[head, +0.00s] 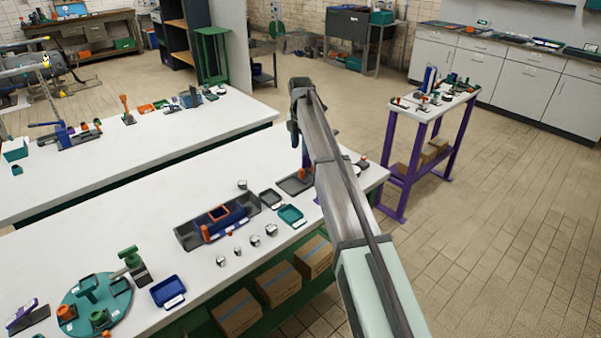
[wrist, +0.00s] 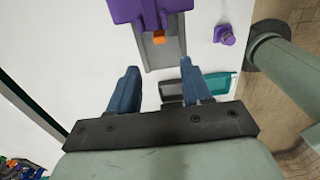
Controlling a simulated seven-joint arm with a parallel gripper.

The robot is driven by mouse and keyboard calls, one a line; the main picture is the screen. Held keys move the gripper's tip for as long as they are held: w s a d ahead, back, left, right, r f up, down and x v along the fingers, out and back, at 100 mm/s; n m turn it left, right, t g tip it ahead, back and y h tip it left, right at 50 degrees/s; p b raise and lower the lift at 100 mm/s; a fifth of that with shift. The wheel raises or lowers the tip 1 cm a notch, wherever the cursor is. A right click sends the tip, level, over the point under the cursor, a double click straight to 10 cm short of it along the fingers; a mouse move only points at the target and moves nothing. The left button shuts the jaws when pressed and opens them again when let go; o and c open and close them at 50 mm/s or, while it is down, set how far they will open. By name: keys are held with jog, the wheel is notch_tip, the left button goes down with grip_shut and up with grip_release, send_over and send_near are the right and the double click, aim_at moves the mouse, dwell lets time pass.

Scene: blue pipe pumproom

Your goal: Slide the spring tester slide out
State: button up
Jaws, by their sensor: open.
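In the wrist view, a purple device (wrist: 150,10) at the top edge stands over a grey channel-like base (wrist: 160,52). A small orange part (wrist: 159,37) sits at the channel's middle; it looks like the spring tester's slide, but I cannot be sure. My gripper (wrist: 160,66) is open, its two blue fingers on either side of the channel's near end, with nothing between them gripped. In the head view, the grey base (head: 292,185) and orange part (head: 302,174) show on the white table, partly hidden by my arm. My fingers are not clear there.
A teal tray (head: 291,215) lies near the base and also shows by the right finger (wrist: 217,84). A small purple knobbed piece (wrist: 224,35) stands to the right. A dark grey tray (head: 271,198) and several small metal pieces are to the left on the white table (head: 200,180).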

aim_at(301, 169)
notch_tip(301, 169, down, 12)
jog(key=shift+r, duration=0.1)
dwell(0.4)
grip_shut()
dwell(0.4)
